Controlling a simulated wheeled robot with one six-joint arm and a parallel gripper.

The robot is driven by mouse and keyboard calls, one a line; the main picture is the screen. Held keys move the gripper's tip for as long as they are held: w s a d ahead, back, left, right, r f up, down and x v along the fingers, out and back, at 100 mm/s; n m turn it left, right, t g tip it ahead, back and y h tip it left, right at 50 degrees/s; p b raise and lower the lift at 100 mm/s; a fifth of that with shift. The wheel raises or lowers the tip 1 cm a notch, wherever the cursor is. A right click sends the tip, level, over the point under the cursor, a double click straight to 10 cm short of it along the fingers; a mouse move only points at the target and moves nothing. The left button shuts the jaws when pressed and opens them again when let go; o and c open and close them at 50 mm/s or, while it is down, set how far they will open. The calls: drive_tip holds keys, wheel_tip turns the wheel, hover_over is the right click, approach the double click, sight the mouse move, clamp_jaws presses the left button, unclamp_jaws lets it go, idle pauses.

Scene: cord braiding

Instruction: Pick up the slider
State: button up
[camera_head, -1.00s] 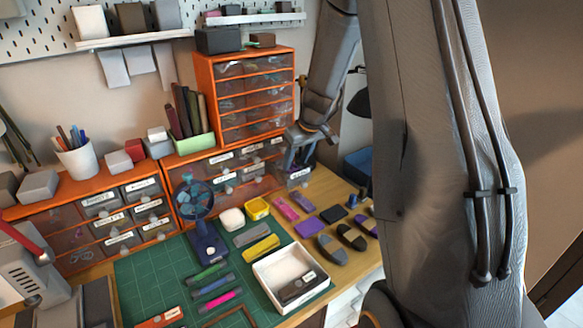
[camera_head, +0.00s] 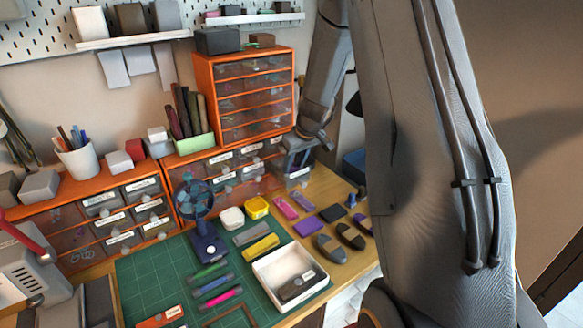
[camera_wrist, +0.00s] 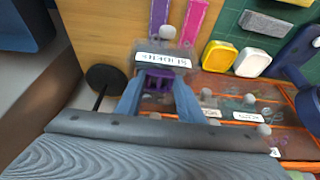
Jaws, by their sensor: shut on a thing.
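The slider (camera_wrist: 158,80) is a small purple piece between the fingertips of my gripper (camera_wrist: 158,86) in the wrist view. The gripper is shut on it. It sits just behind the front of a pulled-out clear drawer (camera_wrist: 164,62), whose white label reads upside down as "SLIDERS". I cannot tell whether the slider still touches the drawer floor. In the head view the same drawer (camera_head: 299,178) sticks out at the right end of the low orange cabinet. My gripper (camera_head: 298,152) is over it there, and the slider cannot be made out.
Pink and purple strips (camera_head: 286,207) lie on the wood in front of the drawer. A yellow box (camera_head: 257,207) and a white box stand nearby. A white tray (camera_head: 262,288) with a dark piece is on the green mat's right side. The tall orange cabinet (camera_head: 204,98) rises behind.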

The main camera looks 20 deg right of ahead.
wheel_tip(320, 180, up, 28)
drive_tip(key=b, duration=0.4)
idle(0.3)
